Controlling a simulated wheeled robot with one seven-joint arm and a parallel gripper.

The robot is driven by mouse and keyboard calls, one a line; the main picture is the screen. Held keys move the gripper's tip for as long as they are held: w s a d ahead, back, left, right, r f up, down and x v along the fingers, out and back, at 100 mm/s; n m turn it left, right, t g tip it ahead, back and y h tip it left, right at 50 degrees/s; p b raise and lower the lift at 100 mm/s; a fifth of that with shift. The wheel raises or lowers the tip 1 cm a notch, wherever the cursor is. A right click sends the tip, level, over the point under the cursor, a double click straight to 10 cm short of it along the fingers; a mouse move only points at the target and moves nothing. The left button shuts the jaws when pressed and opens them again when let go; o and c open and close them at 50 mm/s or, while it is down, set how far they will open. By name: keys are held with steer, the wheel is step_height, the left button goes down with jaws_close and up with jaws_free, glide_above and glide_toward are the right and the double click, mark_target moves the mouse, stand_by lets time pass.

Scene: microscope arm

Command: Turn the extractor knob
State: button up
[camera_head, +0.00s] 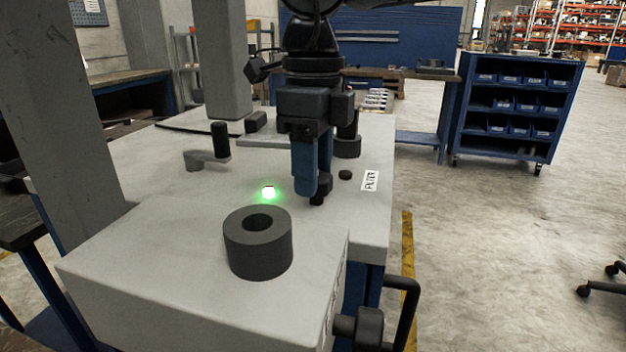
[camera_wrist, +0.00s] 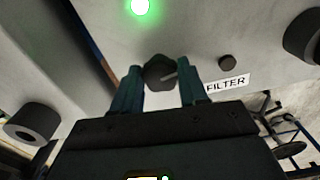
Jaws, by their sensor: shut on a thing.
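The knob (camera_head: 322,188) is small and dark and stands on the light grey machine top (camera_head: 140,190), near its right side. It also shows in the wrist view (camera_wrist: 159,71), between my two blue fingers, with a pale line on its face. No label naming it as the extractor shows. My gripper (camera_head: 308,188) points down over the machine top and is shut on this knob. In the head view the blue fingers hide part of it. A glowing green light (camera_head: 268,193) is to the left of the fingers and shows in the wrist view too (camera_wrist: 140,6).
A small black button (camera_head: 345,175) and a white FILTER label (camera_head: 370,181) are just right of the knob. A thick dark ring (camera_head: 258,243) stands nearer the front. A crank handle (camera_head: 219,142) is at left. Grey posts (camera_head: 50,110) rise at left.

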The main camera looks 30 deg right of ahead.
steer(key=shift+m+b, duration=0.45)
steer(key=shift+m, duration=0.35)
steer(key=o, duration=1.1)
steer(key=shift+r, duration=0.1)
step_height(320, 180, up, 8)
steer(key=shift+f+p, duration=0.15)
steer(key=shift+p, duration=0.3)
steer(key=shift+s+f, duration=0.1)
